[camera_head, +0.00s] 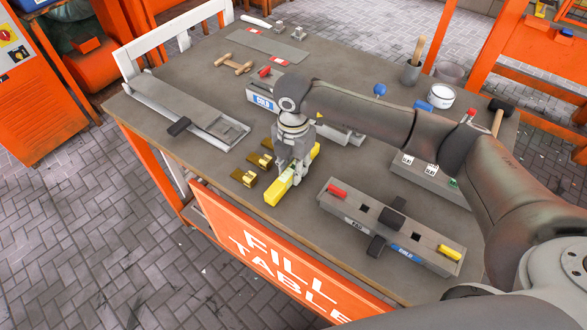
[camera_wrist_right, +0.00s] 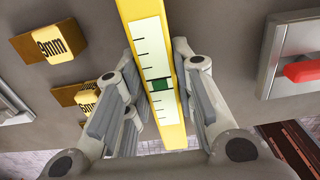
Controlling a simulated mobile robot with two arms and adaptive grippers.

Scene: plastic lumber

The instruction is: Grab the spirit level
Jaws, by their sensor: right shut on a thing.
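The spirit level (camera_head: 276,195) is a yellow bar near the front edge of the table. It has white, marked panels and a green vial in the middle, which show in the right wrist view (camera_wrist_right: 149,52). My right gripper (camera_head: 292,172) comes down over it from above. Its two fingers (camera_wrist_right: 160,85) are on either side of the bar, shut on it around the green vial. The gripper hides the middle of the level in the head view. I cannot tell whether the level rests on the table or is slightly raised. My left gripper is not in view.
Small yellow blocks (camera_head: 244,177) labelled in mm lie just left of the level. A grey mould (camera_head: 352,222) lies to the right, and another tray (camera_head: 199,108) to the left. The table (camera_head: 215,205) carries a mug with a tool (camera_head: 412,72) and a white tub (camera_head: 440,96) at the back.

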